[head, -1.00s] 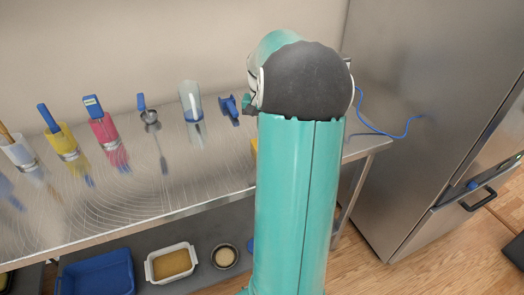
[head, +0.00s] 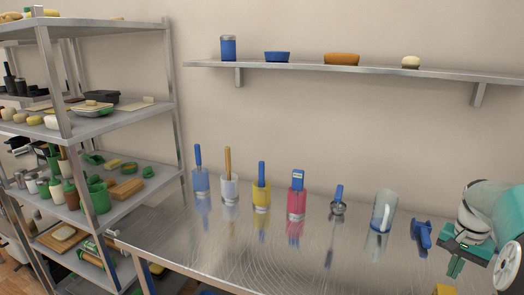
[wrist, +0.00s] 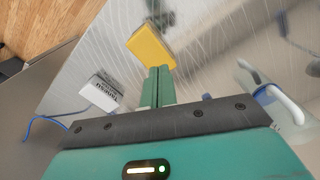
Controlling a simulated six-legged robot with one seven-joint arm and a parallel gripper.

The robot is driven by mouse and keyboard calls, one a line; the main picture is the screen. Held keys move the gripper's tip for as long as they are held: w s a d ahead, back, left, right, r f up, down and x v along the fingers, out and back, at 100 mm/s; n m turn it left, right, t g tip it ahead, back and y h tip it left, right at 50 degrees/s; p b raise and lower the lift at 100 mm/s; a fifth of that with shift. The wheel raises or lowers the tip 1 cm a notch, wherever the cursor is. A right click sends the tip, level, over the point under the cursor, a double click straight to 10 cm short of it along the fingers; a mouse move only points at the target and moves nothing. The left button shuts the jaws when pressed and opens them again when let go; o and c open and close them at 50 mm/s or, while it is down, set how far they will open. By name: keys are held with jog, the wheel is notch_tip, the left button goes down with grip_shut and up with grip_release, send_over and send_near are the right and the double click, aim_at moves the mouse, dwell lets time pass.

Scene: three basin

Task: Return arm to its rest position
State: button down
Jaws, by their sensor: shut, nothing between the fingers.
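My gripper (head: 455,266) shows at the right edge of the head view, over the right part of the steel table (head: 290,255). The teal arm is cut off by the frame edge. In the wrist view the two green fingers of my gripper (wrist: 158,74) are together with nothing between them. Past their tips lies a yellow block (wrist: 150,46); whether they touch it cannot be told.
A clear pitcher (head: 383,212) and a blue item (head: 422,236) stand left of the gripper. Several coloured cups, including a pink one (head: 297,203), line the table's back. A white box (wrist: 102,91) and blue cable (wrist: 40,122) show in the wrist view. A loaded rack (head: 108,112) stands left.

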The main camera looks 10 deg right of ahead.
jog(key=w+a+r+n+t+h, duration=0.1)
jog(key=a+r+n, duration=0.2)
jog(key=a, duration=0.7)
jog(key=w+a+r+n+t+h, duration=0.15)
jog(key=a+r, duration=0.25)
jog(key=a, duration=0.7)
jog(key=s+a+n+t+y, duration=0.1)
jog(key=s+a+n, duration=0.2)
jog(key=a, duration=0.6)
jog(key=s+a+n+t+y, duration=0.1)
jog(key=s+a+n, duration=0.3)
jog(key=s+a, duration=0.4)
jog(key=shift+a+f+t+y, duration=0.35)
jog(key=shift+a+f+t, duration=0.15)
jog(key=shift+a, duration=0.2)
